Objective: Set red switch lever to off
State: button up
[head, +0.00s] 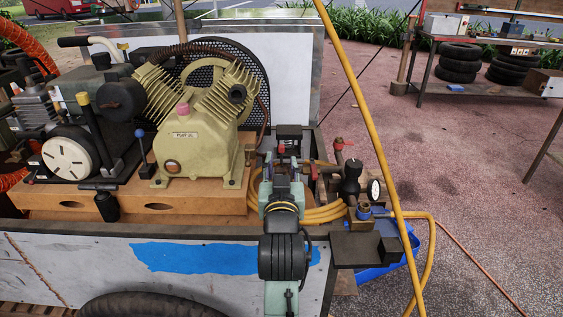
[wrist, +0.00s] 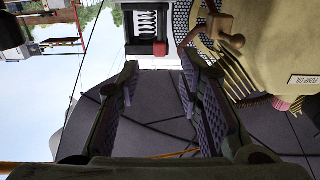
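A black box (wrist: 146,22) with a pale slotted face is in the wrist view, just beyond my fingertips. A small red part (wrist: 160,48) on its edge looks like the red switch lever; its setting cannot be told. In the head view a dark box (head: 289,131) stands behind my fingertips, and no red lever can be made out on it. My gripper (head: 289,153) is over the cart, right of the cream pump. In the wrist view my gripper (wrist: 160,70) is open, its two purple-padded fingers apart with nothing between them.
The cream compressor pump (head: 194,137) stands close on the left on a wooden base (head: 190,201). Brass fittings, a gauge (head: 374,189) and a red tap handle (head: 341,143) are close on the right. A yellow hose (head: 366,110) crosses in front. Open paving lies further right.

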aim_at(281, 149)
jog(key=w+p, duration=0.1)
jog(key=w, duration=0.7)
jog(key=shift+p, duration=0.4)
jog(key=shift+c, duration=0.2)
grip_shut()
